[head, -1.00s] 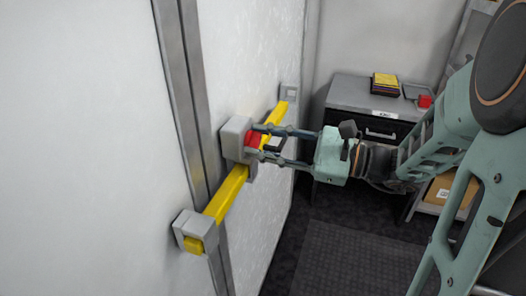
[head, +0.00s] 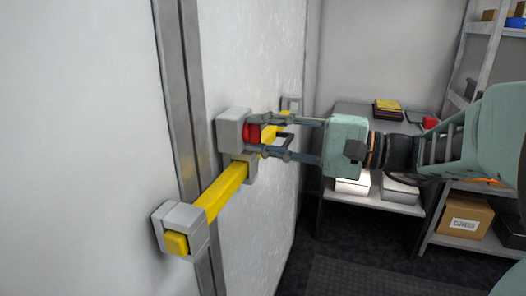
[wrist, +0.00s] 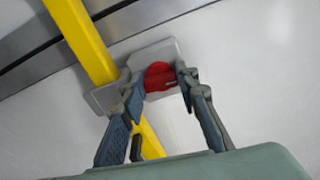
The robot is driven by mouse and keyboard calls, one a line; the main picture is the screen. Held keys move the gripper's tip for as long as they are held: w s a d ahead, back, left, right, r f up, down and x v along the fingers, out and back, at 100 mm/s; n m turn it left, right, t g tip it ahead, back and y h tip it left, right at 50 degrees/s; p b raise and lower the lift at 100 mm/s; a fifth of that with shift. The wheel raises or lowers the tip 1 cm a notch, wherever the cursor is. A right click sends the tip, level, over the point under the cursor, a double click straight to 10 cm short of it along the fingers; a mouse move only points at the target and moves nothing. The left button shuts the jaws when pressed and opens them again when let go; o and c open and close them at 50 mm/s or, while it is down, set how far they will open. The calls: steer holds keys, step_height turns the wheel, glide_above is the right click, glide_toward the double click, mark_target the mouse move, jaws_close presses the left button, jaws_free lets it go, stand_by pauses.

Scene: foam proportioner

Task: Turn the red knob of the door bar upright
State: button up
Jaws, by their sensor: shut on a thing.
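The red knob (head: 252,133) sits on a grey block (head: 232,130) on the white door. The yellow door bar (head: 225,187) runs slanting just below it, held in grey brackets. My gripper (head: 262,136) reaches in from the right and is shut on the red knob, one finger on each side. In the wrist view the knob (wrist: 159,77) shows between the two fingertips, with the yellow bar (wrist: 80,38) passing to its left. The fingers hide the knob's sides, and I cannot tell its exact angle.
A grey bracket (head: 182,228) holds the bar's near end. A metal strip (head: 185,100) runs down the door's seam. Dark floor lies open below my arm.

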steer(key=shift+f+n+b, duration=0.1)
steer(key=shift+n+b, duration=0.5)
steer(key=shift+b, duration=0.1)
steer(key=o, duration=1.1)
steer(key=shift+o, duration=0.2)
steer(key=v, duration=1.2)
